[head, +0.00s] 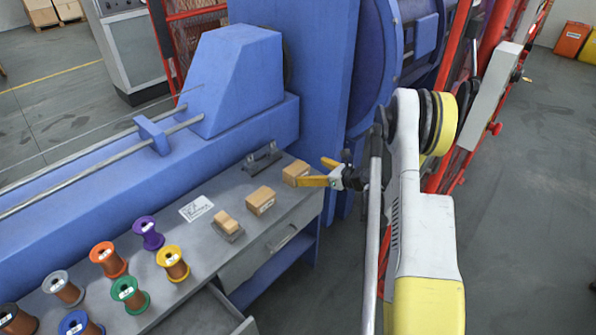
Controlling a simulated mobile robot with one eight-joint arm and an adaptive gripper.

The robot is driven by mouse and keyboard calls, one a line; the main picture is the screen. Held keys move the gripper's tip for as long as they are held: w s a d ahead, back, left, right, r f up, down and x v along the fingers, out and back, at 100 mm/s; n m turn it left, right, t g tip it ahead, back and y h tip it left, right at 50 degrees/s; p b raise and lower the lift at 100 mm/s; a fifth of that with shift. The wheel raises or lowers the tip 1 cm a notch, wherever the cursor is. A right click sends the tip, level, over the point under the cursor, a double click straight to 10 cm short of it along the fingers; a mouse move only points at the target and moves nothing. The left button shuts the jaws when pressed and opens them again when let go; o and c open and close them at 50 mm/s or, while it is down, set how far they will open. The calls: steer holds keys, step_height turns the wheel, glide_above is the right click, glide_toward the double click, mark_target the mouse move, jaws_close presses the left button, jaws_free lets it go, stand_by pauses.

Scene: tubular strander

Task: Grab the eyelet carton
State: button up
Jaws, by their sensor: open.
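Three small tan cartons stand on the grey bench, and I cannot read which is the eyelet carton. One carton (294,171) is at the bench's far right end, by my gripper. A second carton (261,200) with a small label stands nearer. A third, smaller carton (227,221) rests on a small dark plate. My gripper (311,171) is open, with yellow fingers, at the right end of the bench. One finger overlaps the far carton's lower right side in the picture; I cannot tell whether they touch. Nothing shows between the fingers.
The grey bench (185,245) also holds several coloured spools (110,260), a white label sheet (196,208) and a dark metal bracket (262,160). A drawer (205,316) stands open at the front. The blue machine (230,85) rises behind. Floor is clear at right.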

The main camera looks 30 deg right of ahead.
mark_target(300, 170)
steer(key=b+x, duration=0.1)
steer(key=x, duration=0.2)
steer(key=shift+w+a+f, duration=0.15)
steer(key=shift+w+f, duration=0.1)
steer(key=shift+f, duration=0.1)
steer(key=b+x, duration=0.1)
steer(key=x, duration=0.1)
steer(key=b+x, duration=0.1)
steer(key=x, duration=0.1)
steer(key=shift+w+f+b, duration=0.15)
steer(key=shift+f+b, duration=0.15)
steer(key=shift+f, duration=0.1)
steer(key=shift+w, duration=0.25)
steer(key=shift+r, duration=0.1)
steer(key=c, duration=1.4)
